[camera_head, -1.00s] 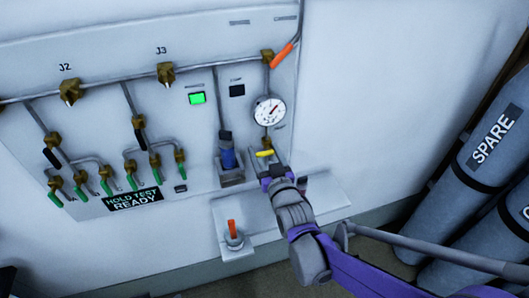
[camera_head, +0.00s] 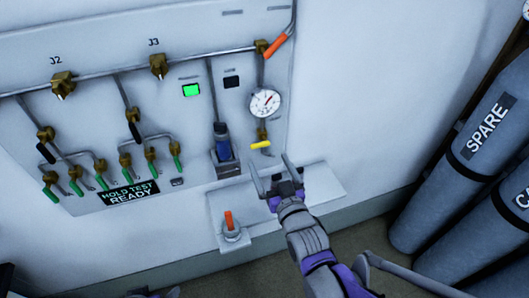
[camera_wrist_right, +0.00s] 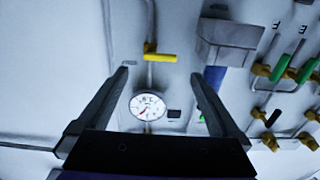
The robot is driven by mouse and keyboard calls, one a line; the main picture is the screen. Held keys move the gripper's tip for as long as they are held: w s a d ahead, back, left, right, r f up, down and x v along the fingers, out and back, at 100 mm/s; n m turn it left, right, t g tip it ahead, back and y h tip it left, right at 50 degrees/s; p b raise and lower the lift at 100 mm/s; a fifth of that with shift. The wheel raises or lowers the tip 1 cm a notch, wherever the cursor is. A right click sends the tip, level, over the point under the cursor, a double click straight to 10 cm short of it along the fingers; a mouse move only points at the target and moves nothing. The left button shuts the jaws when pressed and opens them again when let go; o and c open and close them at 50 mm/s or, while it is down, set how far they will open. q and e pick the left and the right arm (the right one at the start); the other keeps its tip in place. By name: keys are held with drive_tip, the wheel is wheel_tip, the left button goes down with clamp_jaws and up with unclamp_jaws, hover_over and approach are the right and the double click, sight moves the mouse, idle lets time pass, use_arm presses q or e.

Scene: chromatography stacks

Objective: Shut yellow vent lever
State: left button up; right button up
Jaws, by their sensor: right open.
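The yellow vent lever (camera_head: 260,144) sits on a brass valve below the round gauge (camera_head: 265,103). Its handle lies roughly crosswise to the vertical pipe. My right gripper (camera_head: 272,168) is open and empty, below and slightly right of the lever, with a gap between them. In the right wrist view the yellow lever (camera_wrist_right: 160,57) shows whole, beyond the two spread fingertips (camera_wrist_right: 160,72), and nothing is between the jaws.
A small shelf (camera_head: 310,188) juts out below the panel and carries an orange-handled valve (camera_head: 229,222). A blue-bodied fitting (camera_head: 223,148) stands left of the lever. An orange lever (camera_head: 275,47) is above the gauge. Grey cylinders (camera_head: 450,180) stand at the right.

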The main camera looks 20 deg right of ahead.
drive_tip(key=shift+s, duration=1.05)
drive_tip(key=s+d+f+g, duration=0.1)
drive_tip(key=s+f+g, duration=0.4)
drive_tip(key=s, duration=0.3)
drive_tip(key=s+f+g+p, duration=0.1)
drive_tip(key=s+f+g, duration=0.5)
drive_tip(key=s+g, duration=0.1)
drive_tip(key=shift+s+d+f+g+h, duration=0.2)
drive_tip(key=shift+s+d+g+h, duration=0.15)
drive_tip(key=shift+s, duration=0.3)
